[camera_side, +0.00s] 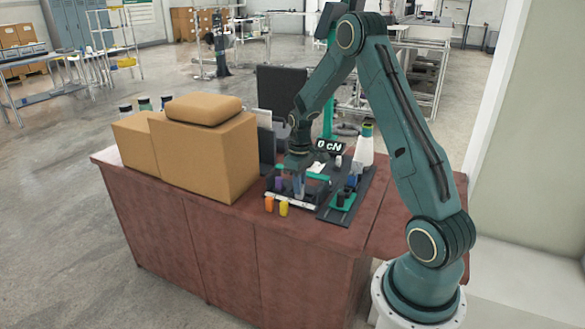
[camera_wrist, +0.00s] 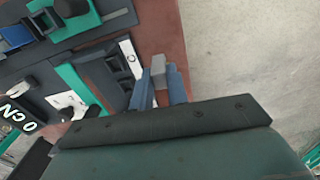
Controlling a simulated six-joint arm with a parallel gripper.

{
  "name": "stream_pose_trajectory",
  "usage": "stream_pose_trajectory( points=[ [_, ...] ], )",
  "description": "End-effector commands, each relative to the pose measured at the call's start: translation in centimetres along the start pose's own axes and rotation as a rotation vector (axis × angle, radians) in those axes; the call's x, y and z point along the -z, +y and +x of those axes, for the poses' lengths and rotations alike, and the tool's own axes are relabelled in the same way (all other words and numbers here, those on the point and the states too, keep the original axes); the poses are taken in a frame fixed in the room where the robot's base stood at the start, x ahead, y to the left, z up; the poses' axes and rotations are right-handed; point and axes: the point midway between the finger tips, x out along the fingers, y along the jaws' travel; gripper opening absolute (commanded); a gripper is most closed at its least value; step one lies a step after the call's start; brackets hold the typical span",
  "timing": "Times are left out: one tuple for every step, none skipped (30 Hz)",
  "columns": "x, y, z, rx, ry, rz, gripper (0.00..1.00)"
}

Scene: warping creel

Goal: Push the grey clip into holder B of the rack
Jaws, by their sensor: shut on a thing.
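My gripper (camera_wrist: 160,88) has two blue fingers shut on the grey clip (camera_wrist: 158,74), whose block-shaped end shows between the fingertips in the wrist view. In the side view my gripper (camera_side: 298,186) points down over the rack, and the clip is too small to make out there. The rack (camera_wrist: 102,76) is dark with green parts and a white label strip (camera_wrist: 130,58) along its edge. In the wrist view the clip appears just beside this strip, over the red-brown table. I cannot read which holder is B, nor tell whether the clip touches the rack.
Orange (camera_side: 269,204) and yellow (camera_side: 284,208) small cylinders stand in front of the rack. A display (camera_side: 330,146) reads 0 cN. A dark plate with a green fixture (camera_side: 343,201) lies to the right. Cardboard boxes (camera_side: 205,155) crowd the left of the table.

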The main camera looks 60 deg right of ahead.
Motion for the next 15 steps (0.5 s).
stream_pose_trajectory(
  points=[
    [0.1, 0.1, 0.0, 0.000, 0.000, 0.000, 0.00],
    [0.1, 0.1, 0.0, 0.000, 0.000, 0.000, 0.00],
    [0.2, 0.2, 0.0, 0.000, 0.000, -0.001, 0.00],
    [0.2, 0.3, 0.0, 0.000, 0.000, -0.001, 0.00],
    [0.3, 0.4, 0.0, 0.000, 0.000, -0.002, 0.00],
    [0.5, 0.6, 0.0, 0.000, 0.000, -0.003, 0.00],
    [0.7, 0.8, 0.0, -0.001, 0.001, -0.003, 0.00],
    [0.9, 1.0, 0.0, 0.000, 0.001, -0.004, 0.00],
    [1.1, 1.3, 0.0, 0.000, 0.000, -0.006, 0.00],
    [1.4, 1.5, 0.0, -0.001, 0.001, -0.007, 0.00],
    [1.6, 1.8, 0.0, -0.001, 0.001, -0.007, 0.00],
    [2.0, 2.3, -0.1, -0.001, 0.001, -0.009, 0.00],
    [2.2, 2.6, -0.1, 0.000, 0.000, -0.010, 0.00],
    [2.5, 3.0, -0.1, -0.001, 0.002, -0.012, 0.00],
    [3.0, 3.5, -0.1, -0.001, 0.001, -0.015, 0.00]
  ],
)
